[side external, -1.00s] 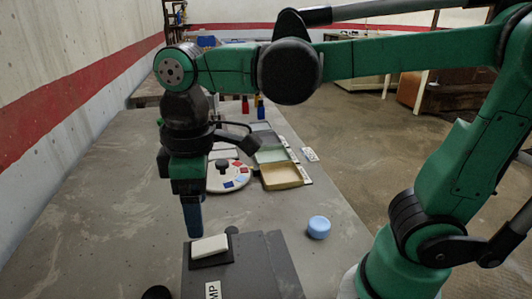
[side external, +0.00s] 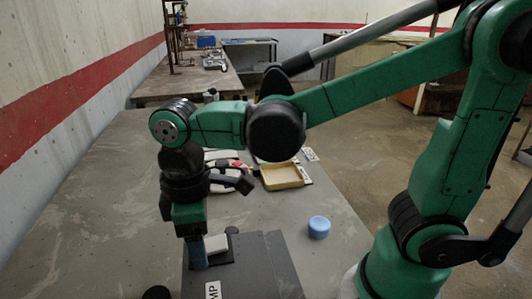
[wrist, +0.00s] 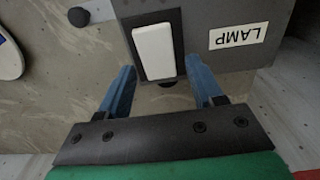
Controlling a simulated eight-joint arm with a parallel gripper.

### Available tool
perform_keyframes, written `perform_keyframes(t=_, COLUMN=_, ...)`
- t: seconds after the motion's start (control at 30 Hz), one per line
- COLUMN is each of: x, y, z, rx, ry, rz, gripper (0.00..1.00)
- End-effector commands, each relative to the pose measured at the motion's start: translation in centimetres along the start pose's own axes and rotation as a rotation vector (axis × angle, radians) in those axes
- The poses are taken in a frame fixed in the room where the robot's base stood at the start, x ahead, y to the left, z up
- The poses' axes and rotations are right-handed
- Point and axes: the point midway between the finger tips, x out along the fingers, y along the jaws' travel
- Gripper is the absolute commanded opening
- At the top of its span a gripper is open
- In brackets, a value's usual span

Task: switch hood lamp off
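The lamp switch is a white rocker (side external: 216,244) in a black frame on a dark grey box marked LAMP (side external: 262,262). The wrist view shows the rocker (wrist: 153,50) and the LAMP label (wrist: 238,36) close up. My gripper (wrist: 160,66) is open and empty, its two blue fingers apart with the rocker's near end between and beyond them. In the side view my gripper (side external: 197,256) is low at the rocker's left end and hides part of it. I cannot tell whether a finger touches it. No lamp is recognisable.
A dark round knob (wrist: 79,16) stands near the box. A blue round piece (side external: 319,227) lies to the right of the box. The table's left part is clear.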

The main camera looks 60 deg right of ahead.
Motion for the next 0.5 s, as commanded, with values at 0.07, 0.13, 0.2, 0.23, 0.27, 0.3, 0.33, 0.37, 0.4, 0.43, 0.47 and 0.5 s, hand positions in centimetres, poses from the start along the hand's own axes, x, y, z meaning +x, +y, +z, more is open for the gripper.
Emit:
perform_keyframes(t=0.07, x=-0.01, y=0.0, z=0.0, rx=0.0, ry=0.0, rz=0.0, gripper=0.34)
perform_keyframes(t=0.13, x=-0.01, y=0.0, z=0.0, rx=0.0, ry=0.0, rz=0.0, gripper=0.14)
perform_keyframes(t=0.2, x=-0.02, y=0.0, z=0.0, rx=0.0, ry=0.0, rz=0.0, gripper=0.0)
perform_keyframes(t=0.23, x=-0.02, y=0.0, z=0.0, rx=0.0, ry=0.0, rz=0.0, gripper=0.0)
perform_keyframes(t=0.27, x=-0.02, y=0.0, z=0.0, rx=0.0, ry=0.0, rz=0.0, gripper=0.0)
perform_keyframes(t=0.3, x=-0.02, y=0.0, z=0.01, rx=0.0, ry=0.002, rz=0.0, gripper=0.0)
perform_keyframes(t=0.33, x=-0.03, y=0.0, z=0.03, rx=0.0, ry=0.007, rz=0.0, gripper=0.0)
perform_keyframes(t=0.37, x=-0.04, y=0.0, z=0.07, rx=0.0, ry=0.014, rz=-0.001, gripper=0.0)
perform_keyframes(t=0.4, x=-0.06, y=-0.01, z=0.16, rx=0.001, ry=0.03, rz=-0.002, gripper=0.0)
perform_keyframes(t=0.43, x=-0.08, y=-0.01, z=0.2, rx=0.001, ry=0.049, rz=-0.002, gripper=0.0)
perform_keyframes(t=0.47, x=-0.1, y=-0.02, z=0.29, rx=0.001, ry=0.069, rz=-0.002, gripper=0.0)
perform_keyframes(t=0.5, x=-0.13, y=-0.01, z=0.39, rx=0.001, ry=0.102, rz=-0.002, gripper=0.0)
